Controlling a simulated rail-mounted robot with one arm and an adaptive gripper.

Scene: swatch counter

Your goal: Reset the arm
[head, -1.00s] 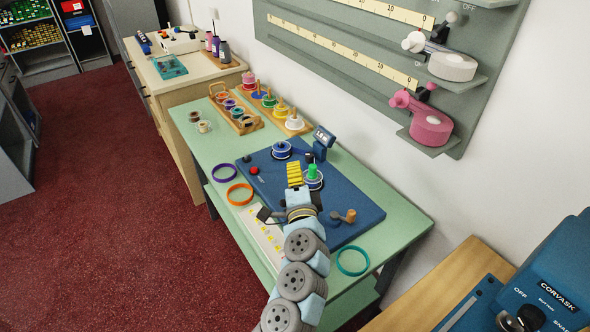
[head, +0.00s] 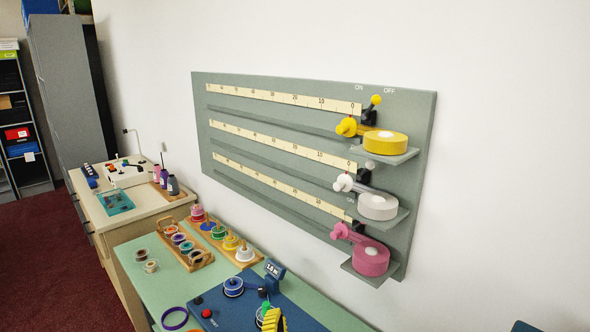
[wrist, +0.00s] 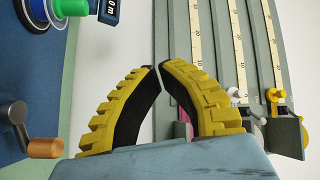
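My gripper (wrist: 160,68) has two yellow ribbed fingers with dark inner pads. In the wrist view their tips come together, with nothing held between them. In the head view the yellow fingers (head: 275,319) show at the bottom edge, in front of the blue winding board (head: 226,312); the rest of my arm is out of frame. A green-topped spool (wrist: 72,7) shows at the wrist view's top left, apart from the fingers.
The wall panel (head: 208,150) carries scales and yellow, white (head: 378,207) and pink tape rolls (head: 370,258). Spool racks (head: 185,250) stand on the green table (head: 135,255). A crank with an orange knob (wrist: 45,148) is left of the fingers. A display (head: 274,270) stands on the board.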

